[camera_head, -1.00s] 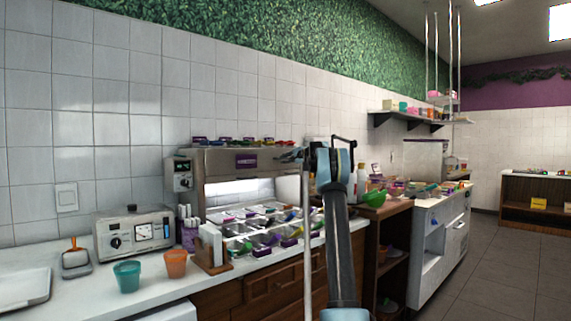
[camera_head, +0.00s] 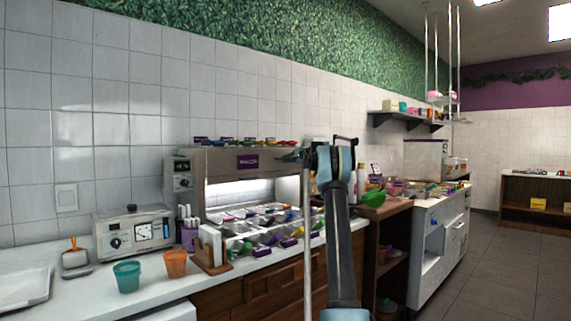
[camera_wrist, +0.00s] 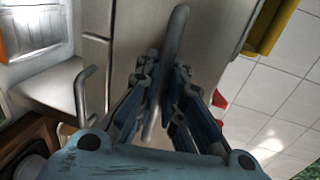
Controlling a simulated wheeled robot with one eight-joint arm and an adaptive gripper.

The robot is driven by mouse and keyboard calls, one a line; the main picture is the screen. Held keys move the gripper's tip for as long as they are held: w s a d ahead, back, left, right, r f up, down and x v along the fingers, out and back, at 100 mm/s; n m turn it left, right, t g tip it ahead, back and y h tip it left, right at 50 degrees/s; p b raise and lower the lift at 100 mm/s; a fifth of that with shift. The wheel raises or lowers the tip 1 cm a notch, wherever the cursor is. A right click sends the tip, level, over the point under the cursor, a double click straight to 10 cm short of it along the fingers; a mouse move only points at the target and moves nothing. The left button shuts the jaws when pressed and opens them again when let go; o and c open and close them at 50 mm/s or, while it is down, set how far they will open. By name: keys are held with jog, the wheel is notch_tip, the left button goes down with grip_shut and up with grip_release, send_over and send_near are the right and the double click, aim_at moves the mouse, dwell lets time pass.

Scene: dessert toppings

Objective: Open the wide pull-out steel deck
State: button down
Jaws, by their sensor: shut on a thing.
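In the wrist view a broad brushed-steel front (camera_wrist: 215,40) fills the middle, with a curved bar handle (camera_wrist: 178,32) on it. My gripper (camera_wrist: 163,88) is shut on this handle, with a finger on each side of the bar. In the head view my gripper (camera_head: 291,157) is small and dark, at the right end of the steel hood (camera_head: 222,165) over the topping station. My arm hides part of the counter behind it, and the handle cannot be made out there. I cannot tell from the head view whether the steel deck stands out.
A second bar handle (camera_wrist: 82,95) is at the left in the wrist view. Topping pans (camera_head: 240,228) lie under the hood. Two cups (camera_head: 127,276) and a dial appliance (camera_head: 135,233) stand on the counter at left. Grey floor (camera_head: 500,270) is clear at right.

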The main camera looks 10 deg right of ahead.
jog(key=f+v, duration=0.1)
jog(key=v, duration=0.7)
jog(key=f+v, duration=0.2)
jog(key=v, duration=0.7)
jog(key=shift+s+d+f, duration=0.2)
jog(key=shift+s+f, duration=0.15)
jog(key=shift+s, duration=0.1)
jog(key=c, duration=2)
grip_release()
jog(key=shift+w, duration=0.1)
jog(key=shift+o, duration=0.2)
jog(key=v, duration=1.2)
